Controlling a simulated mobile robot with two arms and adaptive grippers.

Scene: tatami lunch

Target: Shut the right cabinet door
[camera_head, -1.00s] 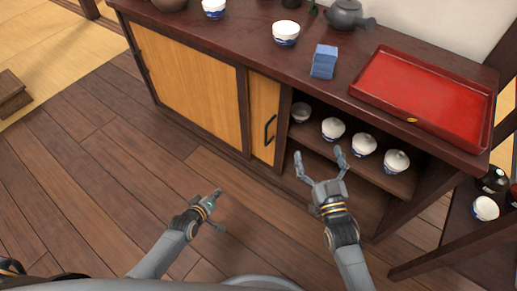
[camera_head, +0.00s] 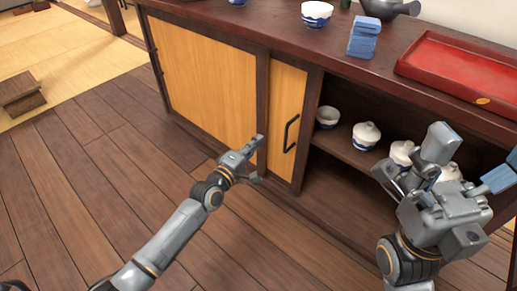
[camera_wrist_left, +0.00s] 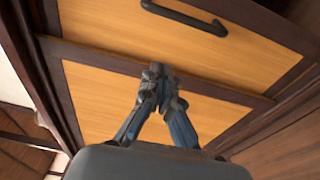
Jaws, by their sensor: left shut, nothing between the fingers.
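The right cabinet door (camera_head: 286,105) is a yellow wood panel in a dark frame with a black bar handle (camera_head: 291,133). It shows beside the larger left panel (camera_head: 208,82), and the compartment to its right stands open. My left gripper (camera_head: 257,143) is shut and empty, low in front of the frame between the two panels. In the left wrist view its fingertips (camera_wrist_left: 158,75) point at that dark frame, below the handle (camera_wrist_left: 185,15); I cannot tell if they touch. My right gripper (camera_head: 468,160) is open and empty, before the open compartment, hiding part of it.
Several white-and-blue cups, including a lidded one (camera_head: 366,135), stand on the shelf inside the open compartment. On the cabinet top are a bowl (camera_head: 316,14), a blue block (camera_head: 364,37) and a red tray (camera_head: 460,66). The wooden floor (camera_head: 110,185) at left is clear.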

